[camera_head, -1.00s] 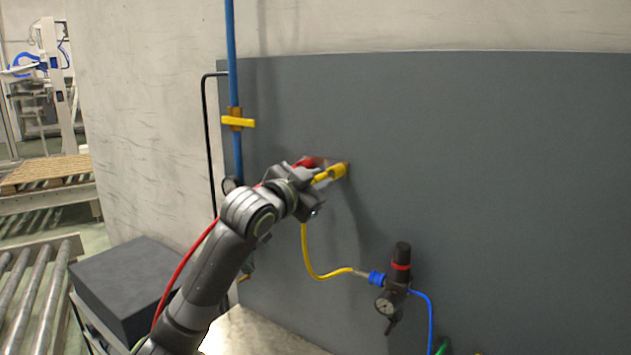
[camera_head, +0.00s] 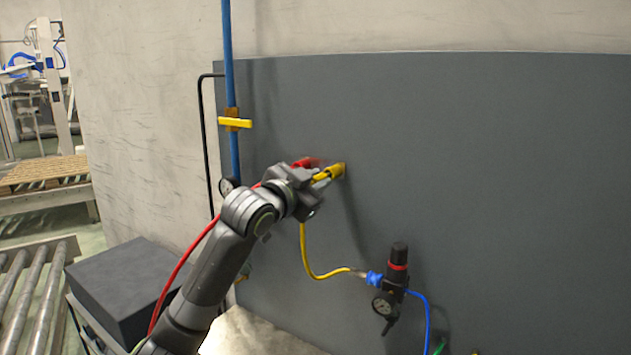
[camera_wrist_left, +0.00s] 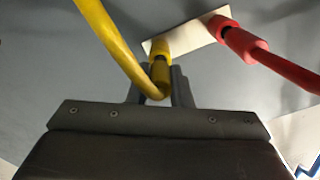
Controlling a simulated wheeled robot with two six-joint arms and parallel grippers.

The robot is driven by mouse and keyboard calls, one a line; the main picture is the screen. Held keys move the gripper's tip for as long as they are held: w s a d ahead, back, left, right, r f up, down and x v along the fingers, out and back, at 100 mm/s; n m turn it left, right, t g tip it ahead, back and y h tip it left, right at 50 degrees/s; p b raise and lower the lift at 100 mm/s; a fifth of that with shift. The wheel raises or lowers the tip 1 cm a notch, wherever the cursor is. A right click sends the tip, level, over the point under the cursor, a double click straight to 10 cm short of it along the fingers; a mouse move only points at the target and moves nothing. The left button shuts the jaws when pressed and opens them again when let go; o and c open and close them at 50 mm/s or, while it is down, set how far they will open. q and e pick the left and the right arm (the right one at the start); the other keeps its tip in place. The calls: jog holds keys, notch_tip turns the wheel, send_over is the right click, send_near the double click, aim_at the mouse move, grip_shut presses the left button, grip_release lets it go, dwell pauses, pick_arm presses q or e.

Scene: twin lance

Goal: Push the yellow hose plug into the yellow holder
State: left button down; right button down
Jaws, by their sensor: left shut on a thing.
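My left gripper (camera_head: 322,178) is shut on the yellow hose plug, close to the wall panel. In the left wrist view the plug (camera_wrist_left: 157,90) sits between the two fingers, with the yellow hose (camera_wrist_left: 108,38) curving up to the left from it. The yellow holder (camera_wrist_left: 160,47) is straight ahead of the plug on a pale plate (camera_wrist_left: 190,38); a dark band shows between them. The plug appears in line with the holder, but I cannot tell how deep it sits. In the head view the yellow holder (camera_head: 337,170) is just beyond the fingertips. My right gripper is not in view.
A red holder (camera_wrist_left: 219,22) with a red plug (camera_wrist_left: 245,44) and red hose is beside the yellow one. A blue pipe with a yellow-handled valve (camera_head: 235,122) stands left. A regulator with gauge (camera_head: 390,285) is lower right. The panel's right side is clear.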

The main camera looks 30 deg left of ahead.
pick_arm(q)
jog(key=shift+w, duration=0.15)
dwell(0.4)
jog(key=c, duration=1)
grip_release()
jog(key=shift+s+a+b, duration=0.4)
jog(key=shift+s+b, duration=0.85)
jog(key=shift+s, duration=1.65)
jog(key=shift+s+a+b, duration=0.4)
jog(key=shift+s+b, duration=0.85)
jog(key=shift+s, duration=1.6)
jog(key=shift+s+a+b, duration=0.4)
jog(key=shift+s+b, duration=0.85)
jog(key=shift+s, duration=1.65)
